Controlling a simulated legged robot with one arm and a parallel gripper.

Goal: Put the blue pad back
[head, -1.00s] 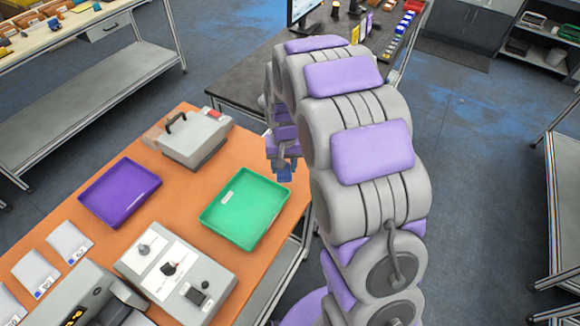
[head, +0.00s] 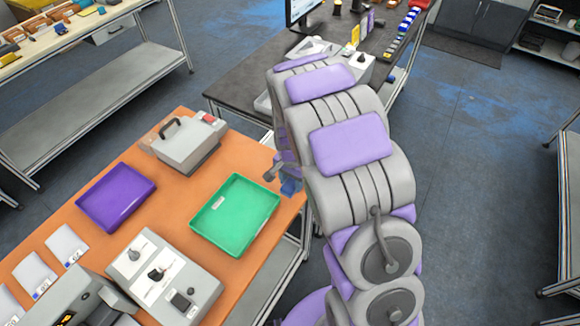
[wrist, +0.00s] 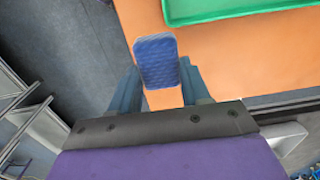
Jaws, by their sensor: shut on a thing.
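The blue pad (wrist: 157,60) is held between the two fingers of my gripper (wrist: 160,82) in the wrist view, its far end sticking out past the fingertips. It is over or near the edge of the orange table; its height above the table is hard to tell. In the head view a bit of blue at my gripper (head: 288,186) shows just right of the green tray (head: 247,216), and my arm hides most of the gripper. The green tray's edge also shows at the top of the wrist view (wrist: 235,12).
The orange table (head: 170,210) also carries a purple tray (head: 117,197), a grey case with a handle (head: 185,145), a control box (head: 165,278) and several white bags (head: 66,245). A dark bench (head: 240,98) stands behind my arm.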

